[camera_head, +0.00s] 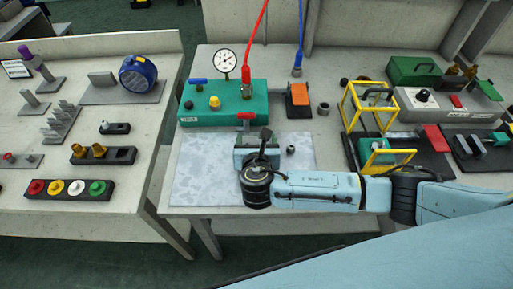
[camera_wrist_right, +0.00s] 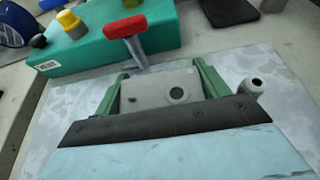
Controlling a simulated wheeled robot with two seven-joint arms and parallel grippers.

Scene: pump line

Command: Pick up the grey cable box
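The grey cable box (camera_wrist_right: 160,90), a pale block with a dark round hole, lies on the marbled grey mat (camera_head: 203,170). Two green upright pieces (camera_wrist_right: 108,97) flank it in the right wrist view. In the head view, the green parts (camera_head: 243,157) show just behind my right wrist, which covers most of the box. My left gripper is out of view.
The teal pump box (camera_head: 225,117) with its red T-handle (camera_wrist_right: 125,26) stands just behind the box. A small grey fitting (camera_head: 290,149) lies to the right. A yellow frame (camera_head: 368,105) stands further right. The mat's left part is clear.

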